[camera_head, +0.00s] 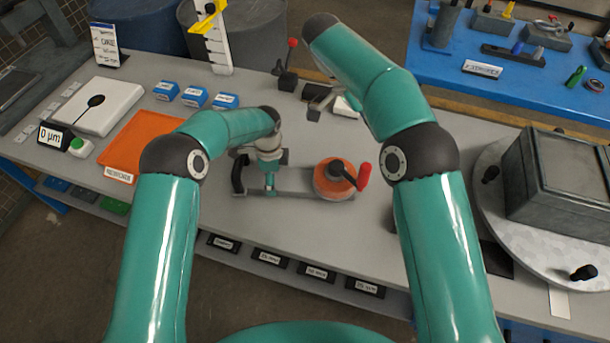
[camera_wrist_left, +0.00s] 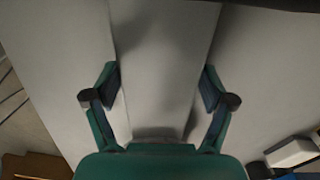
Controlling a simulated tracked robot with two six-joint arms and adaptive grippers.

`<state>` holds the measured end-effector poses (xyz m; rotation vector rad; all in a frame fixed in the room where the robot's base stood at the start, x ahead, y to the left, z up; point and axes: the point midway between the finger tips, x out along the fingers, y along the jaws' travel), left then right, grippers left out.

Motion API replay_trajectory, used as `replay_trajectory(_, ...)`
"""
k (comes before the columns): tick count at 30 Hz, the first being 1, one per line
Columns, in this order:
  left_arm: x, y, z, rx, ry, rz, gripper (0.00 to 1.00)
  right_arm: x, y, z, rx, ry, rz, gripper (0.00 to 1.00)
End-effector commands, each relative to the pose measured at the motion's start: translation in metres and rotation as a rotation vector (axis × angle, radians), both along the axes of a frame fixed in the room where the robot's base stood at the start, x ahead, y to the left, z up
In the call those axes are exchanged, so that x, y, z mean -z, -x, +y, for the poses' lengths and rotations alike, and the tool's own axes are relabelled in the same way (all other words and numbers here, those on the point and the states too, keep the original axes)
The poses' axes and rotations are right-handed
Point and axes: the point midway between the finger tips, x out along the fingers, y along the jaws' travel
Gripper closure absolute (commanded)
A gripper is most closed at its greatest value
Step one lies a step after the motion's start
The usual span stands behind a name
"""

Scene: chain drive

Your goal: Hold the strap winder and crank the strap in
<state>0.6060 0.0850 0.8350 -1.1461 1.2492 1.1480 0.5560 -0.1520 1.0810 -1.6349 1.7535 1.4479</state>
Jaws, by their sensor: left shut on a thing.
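The strap winder (camera_head: 300,182) lies on the grey bench in the head view. It has a long grey frame, a black handle (camera_head: 238,178) at its left end and an orange drum (camera_head: 327,184) at its right. A crank with a red knob (camera_head: 364,175) sits on top of the drum. My left gripper (camera_head: 270,188) is shut on the winder's frame between the handle and the drum. In the left wrist view its fingers (camera_wrist_left: 160,100) stand apart, with a grey surface between them. My right arm reaches up and back; its gripper does not show.
An orange mat (camera_head: 140,140) and blue boxes (camera_head: 195,97) lie left of the winder. A lever with a red knob (camera_head: 288,70) stands behind it. A round plate (camera_head: 500,235) carries a large grey box (camera_head: 560,180) at right. The bench in front of the winder is clear.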

Motion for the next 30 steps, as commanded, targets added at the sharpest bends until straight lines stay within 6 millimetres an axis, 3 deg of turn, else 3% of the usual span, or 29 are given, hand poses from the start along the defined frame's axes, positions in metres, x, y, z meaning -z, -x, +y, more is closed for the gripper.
replay_trajectory(1,-0.002,-0.001,0.000,-0.001,0.001,-0.004,0.87,0.000,0.000,0.000,0.000,0.000,0.000,1.00)
replay_trajectory(2,-0.002,-0.001,0.000,-0.001,0.001,-0.004,0.14,0.000,0.000,0.000,0.000,0.000,0.000,1.00)
replay_trajectory(4,-0.002,-0.001,0.000,-0.001,0.001,-0.004,0.02,0.000,0.000,0.000,0.000,0.000,0.000,1.00)
replay_trajectory(19,-0.009,-0.001,0.000,0.000,0.000,-0.003,0.00,0.000,0.000,0.000,0.000,0.000,0.000,1.00)
replay_trajectory(23,-0.026,-0.001,0.000,-0.001,0.001,-0.004,0.00,0.000,0.000,0.000,0.000,0.000,0.000,1.00)
replay_trajectory(30,-0.074,-0.002,0.000,-0.001,0.001,-0.004,0.00,0.000,0.000,0.000,0.000,0.000,0.000,1.00)
